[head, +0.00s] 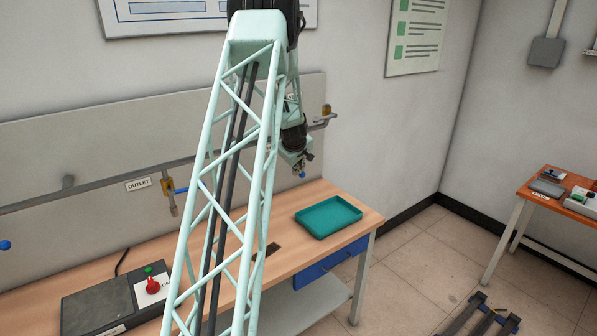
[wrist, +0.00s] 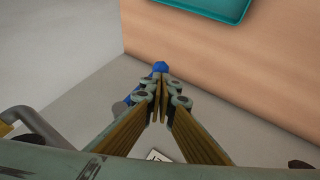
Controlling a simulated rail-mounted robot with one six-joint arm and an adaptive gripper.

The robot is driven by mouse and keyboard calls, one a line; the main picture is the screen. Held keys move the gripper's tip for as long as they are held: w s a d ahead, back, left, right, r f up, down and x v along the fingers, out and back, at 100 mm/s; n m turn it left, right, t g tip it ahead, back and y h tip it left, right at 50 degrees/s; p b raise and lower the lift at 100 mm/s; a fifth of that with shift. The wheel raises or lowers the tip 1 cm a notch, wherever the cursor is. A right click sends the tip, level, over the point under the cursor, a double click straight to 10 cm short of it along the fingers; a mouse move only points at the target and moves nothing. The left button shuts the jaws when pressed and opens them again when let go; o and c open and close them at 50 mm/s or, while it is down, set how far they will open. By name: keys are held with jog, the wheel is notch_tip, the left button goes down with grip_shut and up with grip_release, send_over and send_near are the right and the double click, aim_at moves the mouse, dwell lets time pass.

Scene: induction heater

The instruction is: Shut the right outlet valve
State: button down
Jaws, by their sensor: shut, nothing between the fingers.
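My gripper (wrist: 160,85) is shut, with its fingertips together and nothing between them. In the wrist view a blue valve handle shows its rounded tip (wrist: 161,66) just beyond the fingertips; part of its shaft shows at the left of the fingers. I cannot tell whether they touch. In the head view my gripper (head: 305,160) is by the wall panel above the workbench, and a blue tip (head: 302,175) shows just below it. The rest of this valve is hidden by my arm. A brass fitting (head: 327,110) sits on the pipe to the right.
Another valve with a blue handle (head: 180,191) is on the pipe beside the OUTLET label (head: 138,184). A teal tray (head: 328,216) lies on the workbench (head: 355,204). A box with a red knob (head: 153,286) stands at front left. Floor on the right is partly clear.

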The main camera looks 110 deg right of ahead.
jog(key=shift+s+d+f+g+b, duration=0.1)
jog(key=shift+s+f+g+b, duration=0.15)
jog(key=shift+b, duration=3.7)
